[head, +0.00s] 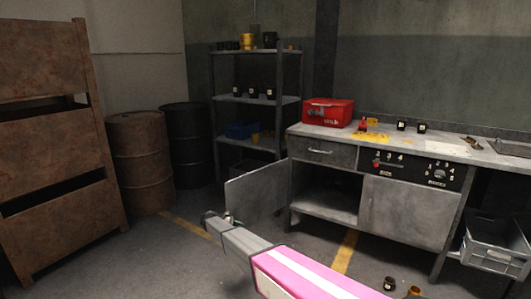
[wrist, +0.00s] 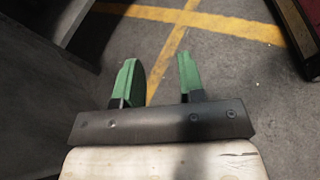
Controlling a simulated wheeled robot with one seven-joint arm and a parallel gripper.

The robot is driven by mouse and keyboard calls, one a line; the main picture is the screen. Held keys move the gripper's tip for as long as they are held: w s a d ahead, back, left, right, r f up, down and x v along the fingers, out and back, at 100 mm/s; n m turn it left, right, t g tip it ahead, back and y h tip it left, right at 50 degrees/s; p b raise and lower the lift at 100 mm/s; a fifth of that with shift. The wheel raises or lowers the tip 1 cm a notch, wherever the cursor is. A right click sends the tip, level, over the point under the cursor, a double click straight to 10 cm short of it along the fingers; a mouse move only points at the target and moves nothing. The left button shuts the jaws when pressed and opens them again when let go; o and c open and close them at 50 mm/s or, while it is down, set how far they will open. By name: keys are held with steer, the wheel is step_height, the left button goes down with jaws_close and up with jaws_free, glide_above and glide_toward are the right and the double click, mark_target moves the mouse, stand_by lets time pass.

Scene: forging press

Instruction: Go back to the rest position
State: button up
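My gripper (wrist: 155,80) shows in the wrist view with its two green fingers apart and nothing between them.
A grey workbench (head: 400,145) stands at the right, its left cupboard open. A red toolbox (head: 328,112) sits on it. A rusty panel (head: 50,150), barrels (head: 140,160) and shelves (head: 257,99) stand at left and back. A grey crate (head: 495,250) and jars (head: 389,284) are at lower right.

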steer(key=s+d+r+m+g+y, duration=0.1)
steer(key=s+d+r+m+y, duration=0.2)
steer(key=s+d, duration=0.7)
steer(key=s+d+r+m+g+y, duration=0.1)
steer(key=s+d+m+y, duration=0.4)
steer(key=d, duration=0.8)
steer(key=s+d+r+m+y, duration=0.3)
steer(key=s+d+r+m, duration=0.1)
steer(key=s, duration=0.6)
steer(key=s+d+r+m+t+y, duration=0.1)
steer(key=s+d+r+m+y, duration=0.2)
steer(key=s+d, duration=0.3)
steer(key=s+m, duration=0.1)
steer(key=s, duration=0.3)
steer(key=shift+r+m, duration=0.35)
steer(key=shift+m, duration=0.05)
